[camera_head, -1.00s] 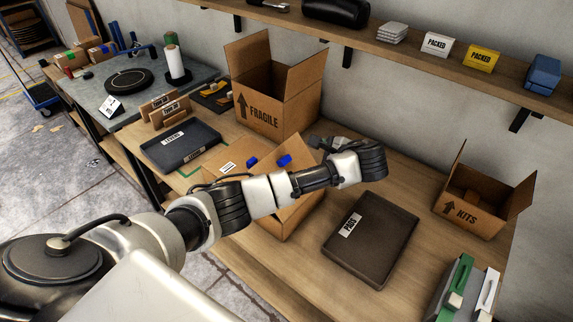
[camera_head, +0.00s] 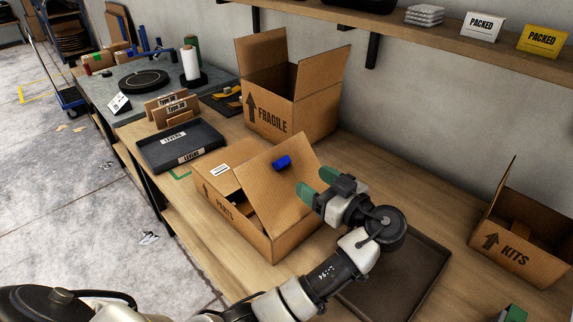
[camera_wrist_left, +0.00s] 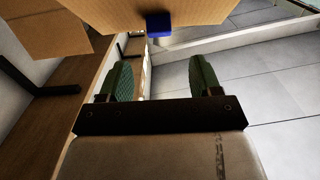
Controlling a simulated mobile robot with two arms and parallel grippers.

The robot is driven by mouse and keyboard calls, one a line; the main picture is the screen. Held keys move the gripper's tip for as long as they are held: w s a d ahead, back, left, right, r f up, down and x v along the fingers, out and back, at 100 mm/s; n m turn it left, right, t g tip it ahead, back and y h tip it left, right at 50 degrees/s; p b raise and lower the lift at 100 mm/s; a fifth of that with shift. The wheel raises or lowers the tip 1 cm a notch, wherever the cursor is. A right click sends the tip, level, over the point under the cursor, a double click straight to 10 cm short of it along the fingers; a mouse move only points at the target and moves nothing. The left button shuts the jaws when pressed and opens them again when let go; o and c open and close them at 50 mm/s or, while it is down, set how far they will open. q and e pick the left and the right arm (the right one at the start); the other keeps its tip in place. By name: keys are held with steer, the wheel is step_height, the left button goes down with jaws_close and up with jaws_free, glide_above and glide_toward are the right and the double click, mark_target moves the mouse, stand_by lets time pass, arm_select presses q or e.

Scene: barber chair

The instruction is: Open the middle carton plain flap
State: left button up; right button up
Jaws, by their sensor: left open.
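The middle carton, marked PARTS (camera_head: 225,212), stands on the bench between the FRAGILE and KITS cartons. Its flap with a white label (camera_head: 222,168) lies low on the left. Its plain flap (camera_head: 262,192) is tilted up on the right and bears a blue tab (camera_head: 282,162). My left gripper (camera_head: 317,185) is open and empty, just right of the plain flap. In the left wrist view, a cardboard panel (camera_wrist_left: 190,8) and the blue tab (camera_wrist_left: 158,24) are ahead of the two green fingers (camera_wrist_left: 160,80), apart from them. My right gripper is out of view.
The open FRAGILE carton (camera_head: 290,95) stands behind, and the open KITS carton (camera_head: 520,240) at the right. A dark flat tray (camera_head: 425,275) lies partly under my left arm. A LEVERS tray (camera_head: 180,148) is at the left. A shelf (camera_head: 400,28) runs above.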

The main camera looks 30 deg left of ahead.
mark_target(285, 163)
arm_select(q)
steer(key=p+x, duration=0.1)
steer(key=x, duration=0.6)
steer(key=shift+w+a, duration=0.1)
steer(key=shift+a, duration=0.15)
steer(key=shift+w+a, duration=0.2)
steer(key=shift+a, duration=0.35)
